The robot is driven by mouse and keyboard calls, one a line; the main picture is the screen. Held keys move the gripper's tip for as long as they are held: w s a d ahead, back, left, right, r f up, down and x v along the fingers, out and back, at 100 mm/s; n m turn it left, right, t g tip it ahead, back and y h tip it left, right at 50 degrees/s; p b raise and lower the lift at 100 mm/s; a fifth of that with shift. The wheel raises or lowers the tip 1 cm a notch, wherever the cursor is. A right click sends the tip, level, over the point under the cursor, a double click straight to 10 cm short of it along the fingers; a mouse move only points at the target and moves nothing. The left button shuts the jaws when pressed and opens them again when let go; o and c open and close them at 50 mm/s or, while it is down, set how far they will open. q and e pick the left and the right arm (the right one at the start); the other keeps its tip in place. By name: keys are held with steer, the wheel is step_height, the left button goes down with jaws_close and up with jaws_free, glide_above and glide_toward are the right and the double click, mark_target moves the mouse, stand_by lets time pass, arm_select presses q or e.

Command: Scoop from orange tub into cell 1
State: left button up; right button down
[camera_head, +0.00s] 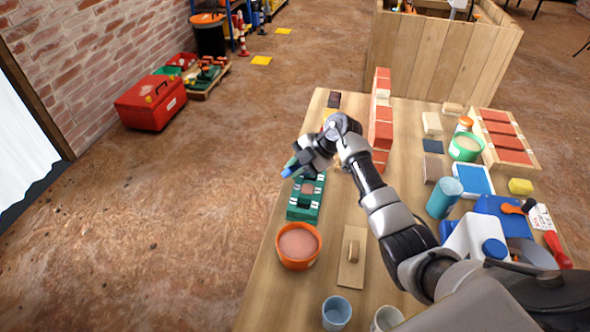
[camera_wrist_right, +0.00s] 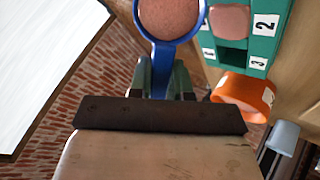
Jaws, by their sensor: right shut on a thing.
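My right gripper (camera_head: 298,166) is shut on the handle of a blue scoop (camera_head: 287,172), held near the far end of a green celled tray (camera_head: 304,214). In the right wrist view the scoop (camera_wrist_right: 163,54) is in the fingers (camera_wrist_right: 167,82), and pinkish-brown material fills its bowl. The tray (camera_wrist_right: 232,57) is right of the bowl there; the cell beside label 2 holds similar material, and label 3 shows nearby. I cannot make out cell 1. The orange tub (camera_head: 298,262), with the same material inside, stands at the tray's near end; it also shows in the wrist view (camera_wrist_right: 252,88). My left gripper is out of view.
A wooden float (camera_head: 351,270) lies right of the tub, and a light blue cup (camera_head: 337,312) stands nearer. A brick wall piece (camera_head: 380,130) stands beyond my right arm. A blue cylinder (camera_head: 443,199) and tools crowd the table's right side. Floor lies open to the left.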

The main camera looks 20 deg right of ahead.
steer(key=shift+d+f+y+b, duration=0.1)
steer(key=shift+y+b, duration=0.2)
steer(key=shift+b, duration=0.25)
steer(key=shift+s+d+t+y, duration=0.2)
steer(key=shift+d+t+y, duration=0.1)
steer(key=shift+y, duration=0.2)
steer(key=shift+d+y, duration=0.2)
steer(key=shift+y, duration=0.2)
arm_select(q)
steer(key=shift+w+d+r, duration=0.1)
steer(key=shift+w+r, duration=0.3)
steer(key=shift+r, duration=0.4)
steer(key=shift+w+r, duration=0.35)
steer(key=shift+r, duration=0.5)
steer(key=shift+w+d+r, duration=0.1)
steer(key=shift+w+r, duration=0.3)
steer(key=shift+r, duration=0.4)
arm_select(e)
steer(key=shift+s+d+r+t+y, duration=0.1)
steer(key=shift+d+r+t+y, duration=0.15)
steer(key=shift+t+y, duration=0.2)
steer(key=shift+r, duration=0.1)
